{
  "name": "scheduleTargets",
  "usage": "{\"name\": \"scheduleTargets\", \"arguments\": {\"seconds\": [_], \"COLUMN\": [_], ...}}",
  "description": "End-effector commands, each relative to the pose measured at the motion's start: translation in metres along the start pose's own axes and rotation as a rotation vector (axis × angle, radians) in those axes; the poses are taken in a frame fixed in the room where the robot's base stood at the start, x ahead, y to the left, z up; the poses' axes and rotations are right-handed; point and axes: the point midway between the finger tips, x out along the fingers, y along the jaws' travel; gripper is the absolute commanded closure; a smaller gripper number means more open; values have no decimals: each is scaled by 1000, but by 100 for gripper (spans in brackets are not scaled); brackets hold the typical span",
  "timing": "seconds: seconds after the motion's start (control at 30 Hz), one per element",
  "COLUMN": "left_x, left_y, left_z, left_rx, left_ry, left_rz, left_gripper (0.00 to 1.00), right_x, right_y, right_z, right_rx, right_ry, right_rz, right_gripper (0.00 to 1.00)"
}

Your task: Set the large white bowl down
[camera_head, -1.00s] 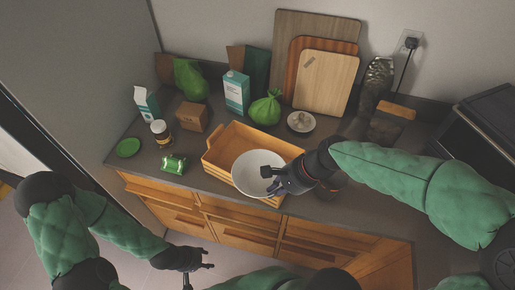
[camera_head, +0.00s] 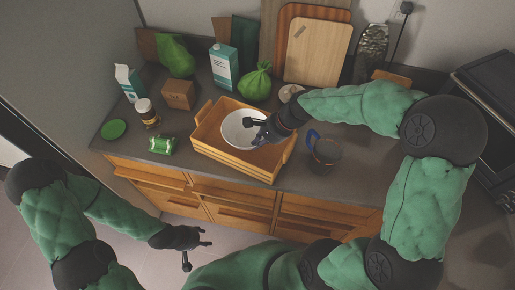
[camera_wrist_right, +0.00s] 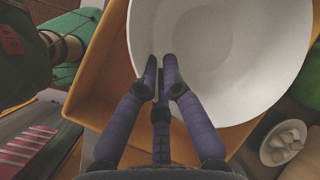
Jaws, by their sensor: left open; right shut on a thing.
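The large white bowl (camera_head: 238,128) is inside or just over the wooden crate (camera_head: 235,158) on the counter. It also shows large in the right wrist view (camera_wrist_right: 235,55), roughly level, with the crate (camera_wrist_right: 98,65) around it. My right gripper (camera_head: 259,132) is shut on the bowl's near right rim; its fingers pinch the rim in the right wrist view (camera_wrist_right: 162,75). I cannot tell whether the bowl touches the crate's floor. My left gripper (camera_head: 205,238) is open and empty, low in front of the cabinets, well away from the bowl.
A mug with a blue handle (camera_head: 325,152) stands right of the crate. Left are a green packet (camera_head: 162,145), a jar (camera_head: 147,112) and a small box (camera_head: 179,94). Counter front is partly clear.

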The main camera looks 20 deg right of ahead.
Motion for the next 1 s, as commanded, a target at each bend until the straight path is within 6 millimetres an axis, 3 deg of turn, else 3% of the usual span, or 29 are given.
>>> {"name": "scheduleTargets", "arguments": {"seconds": [0.27,0.5,0.9,0.93,1.0], "left_x": [5,17,18,18,17], "left_y": [-2,-6,-6,-6,-6], "left_z": [0,-1,-1,-1,-1], "left_rx": [0,0,0,0,0], "left_ry": [0,0,0,0,0], "left_rz": [0,0,0,0,0], "left_gripper": [52,52,52,52,52], "right_x": [14,40,43,43,43], "right_y": [-6,5,6,6,6], "right_z": [-11,-23,-24,-24,-23], "right_rx": [0,0,0,0,0], "right_ry": [2,2,2,1,1], "right_rz": [-3,-3,-3,-2,-2], "right_gripper": [100,100,100,86,68]}}
